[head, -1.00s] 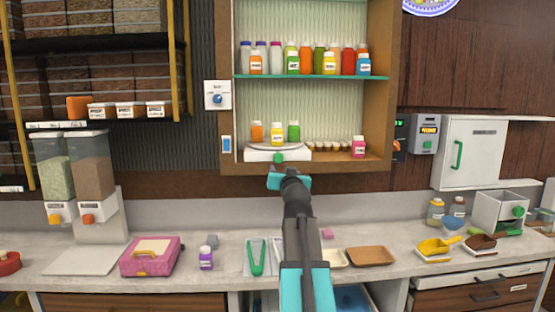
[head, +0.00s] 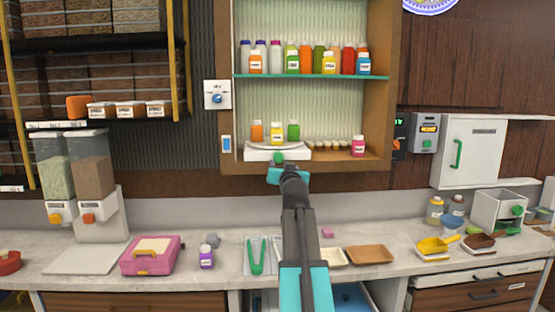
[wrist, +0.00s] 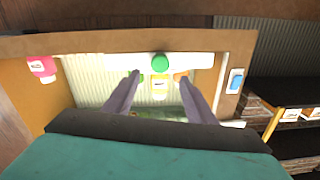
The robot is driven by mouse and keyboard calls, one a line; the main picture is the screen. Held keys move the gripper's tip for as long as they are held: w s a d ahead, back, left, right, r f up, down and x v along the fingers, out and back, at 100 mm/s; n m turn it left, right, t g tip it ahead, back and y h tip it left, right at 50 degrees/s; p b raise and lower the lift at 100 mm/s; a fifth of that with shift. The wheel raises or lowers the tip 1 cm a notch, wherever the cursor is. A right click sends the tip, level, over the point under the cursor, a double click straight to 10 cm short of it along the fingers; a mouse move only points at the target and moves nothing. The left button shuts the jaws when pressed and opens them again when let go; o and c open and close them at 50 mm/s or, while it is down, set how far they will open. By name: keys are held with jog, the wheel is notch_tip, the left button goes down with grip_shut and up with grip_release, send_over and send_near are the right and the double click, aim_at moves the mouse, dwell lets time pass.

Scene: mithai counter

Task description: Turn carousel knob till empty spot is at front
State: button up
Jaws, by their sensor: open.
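The carousel (head: 262,154) is a white base at the left of the cabinet's bottom shelf, with a green knob (head: 278,158) on its front. An orange bottle (head: 257,132), a yellow bottle (head: 277,133) and a green bottle (head: 293,131) stand on it; the yellow one is nearest the front middle. My gripper (head: 287,173) is just below and in front of the knob. In the wrist view, which is turned over, my open gripper's fingers (wrist: 160,78) point at the carousel, with the knob (wrist: 160,63) between their lines. Contact with the knob is not visible.
The cabinet's bottom edge (head: 340,166) runs close to my gripper. A pink bottle (head: 358,146) and several small jars stand right of the carousel. A teal shelf (head: 310,77) with bottles is above. A switch (head: 227,145) is on the cabinet's left side.

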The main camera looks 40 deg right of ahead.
aim_at(278, 158)
jog(key=p+x, duration=0.3)
jog(key=x, duration=0.5)
jog(key=shift+w+d+r, duration=0.1)
jog(key=shift+w+d, duration=0.15)
jog(key=shift+x, duration=0.85)
jog(key=shift+c, duration=0.4)
jog(key=c, duration=1)
jog(key=shift+a, duration=0.15)
jog(key=shift+o, duration=0.2)
